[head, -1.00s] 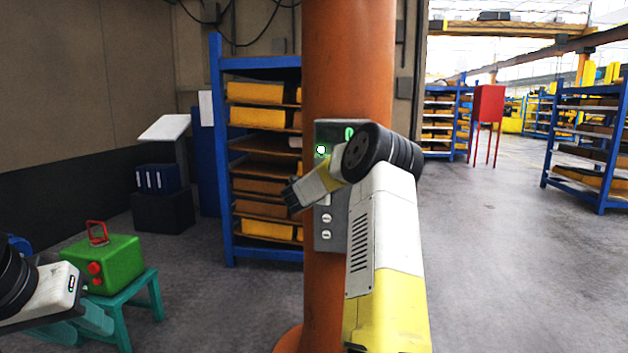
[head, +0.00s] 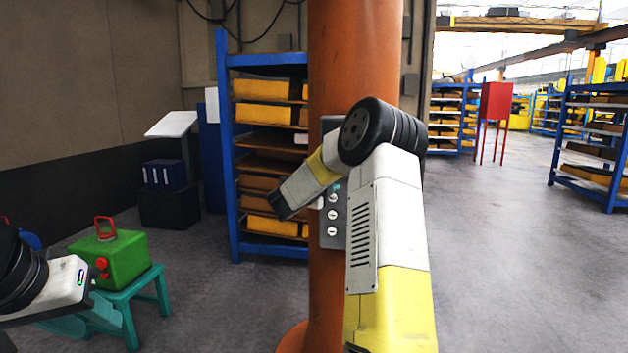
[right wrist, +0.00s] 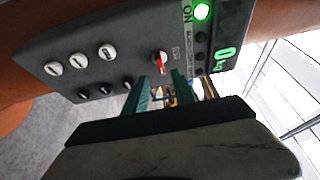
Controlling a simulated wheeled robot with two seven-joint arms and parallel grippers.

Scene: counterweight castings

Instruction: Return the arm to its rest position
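My right arm reaches up in front of a grey control panel (head: 332,232) on an orange column. The right wrist view shows my right gripper (right wrist: 161,80) with two teal fingers apart and nothing between them. The panel (right wrist: 100,45) is just beyond the fingertips; I cannot tell whether they touch it. A red-marked knob (right wrist: 159,61) shows between and beyond the tips.
A green box (head: 118,258) with a red handle stands on the teal stool (head: 150,288) near my left gripper. The orange column (head: 350,60) is close in front. A blue rack (head: 228,150) with yellow bins stands behind it. Open floor (head: 500,260) lies to the right.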

